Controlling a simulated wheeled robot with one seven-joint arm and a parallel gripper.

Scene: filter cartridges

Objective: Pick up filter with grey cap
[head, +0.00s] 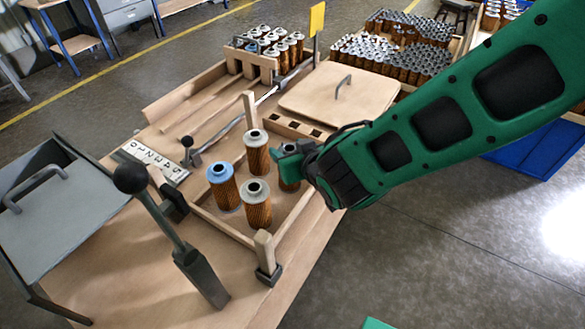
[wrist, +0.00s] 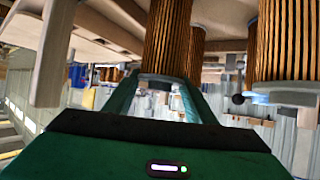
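My gripper (head: 290,160) is low over the right side of the wooden tray, at the top of a pleated orange-brown filter (head: 290,184). Its cap is hidden by the gripper in the head view. The wrist view, which is upside down, shows this filter (wrist: 168,35) between my two fingers (wrist: 163,85), with a dull greyish cap at the fingertips. I cannot tell whether the fingers press on it. Two grey-capped filters stand upright nearby, one behind (head: 257,160) and one in front (head: 257,210).
A wooden post (head: 265,250) stands at the tray's front corner, another (head: 250,108) at its back. A black-knobbed lever (head: 165,225) rises at the left. A handled wooden lid (head: 340,95) lies behind. A rack of filters (head: 265,55) and crowded crates stand farther back.

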